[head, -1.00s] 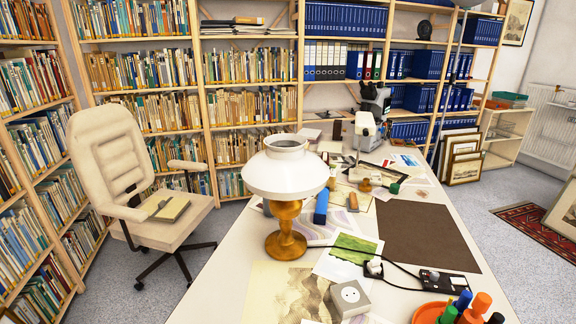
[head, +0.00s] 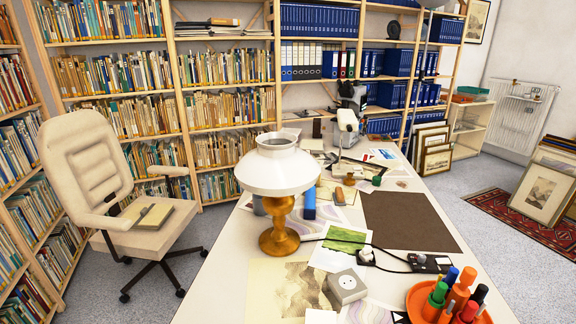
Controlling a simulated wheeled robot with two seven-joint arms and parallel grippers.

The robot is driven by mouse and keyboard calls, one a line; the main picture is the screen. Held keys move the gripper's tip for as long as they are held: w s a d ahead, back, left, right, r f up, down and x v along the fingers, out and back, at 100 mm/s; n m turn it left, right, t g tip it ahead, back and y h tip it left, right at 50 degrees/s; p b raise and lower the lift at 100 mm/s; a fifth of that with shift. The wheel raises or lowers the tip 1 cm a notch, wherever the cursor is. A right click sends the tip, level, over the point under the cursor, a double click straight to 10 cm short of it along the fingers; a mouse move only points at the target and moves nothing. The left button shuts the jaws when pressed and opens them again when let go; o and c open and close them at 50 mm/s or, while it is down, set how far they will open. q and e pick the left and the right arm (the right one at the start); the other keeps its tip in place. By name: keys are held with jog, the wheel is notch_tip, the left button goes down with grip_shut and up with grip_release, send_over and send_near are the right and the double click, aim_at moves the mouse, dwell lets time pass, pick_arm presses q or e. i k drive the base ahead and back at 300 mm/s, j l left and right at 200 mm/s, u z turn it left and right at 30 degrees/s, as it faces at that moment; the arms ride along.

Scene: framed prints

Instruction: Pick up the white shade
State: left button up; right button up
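The white shade (head: 276,170) sits upright on an amber-brown lamp base (head: 279,236) on the table, left of the table's middle in the head view. It is a wide dome with a short, open neck at the top. The upper part of the lamp base is hidden under the shade. Neither of my grippers shows in the head view.
The long white table (head: 223,262) holds a dark brown mat (head: 408,221), a grey socket box (head: 347,287), a power strip (head: 429,263) and an orange tray (head: 416,297) of markers. A blue object (head: 309,206) stands close behind the lamp. A beige office chair (head: 150,236) is at the left.

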aim_at(277, 167)
jog(key=j+z, duration=0.4)
jog(key=j, duration=0.15)
jog(key=j+z, duration=0.4)
jog(key=j, duration=0.15)
jog(key=k+j+z, duration=0.1)
jog(key=j+z, duration=0.35)
jog(key=k+j+z, duration=0.2)
jog(key=j+z, duration=0.2)
jog(key=j, duration=0.2)
jog(key=j+z, duration=0.3)
jog(key=j, duration=0.15)
jog(key=j+z, duration=0.25)
jog(key=j, duration=0.15)
jog(key=j+z, duration=0.3)
jog(key=j, duration=0.15)
jog(key=k+j+z, duration=0.15)
jog(key=j+z, duration=0.15)
jog(key=k+j+z, duration=0.25)
jog(key=j, duration=0.2)
jog(key=i, duration=0.1)
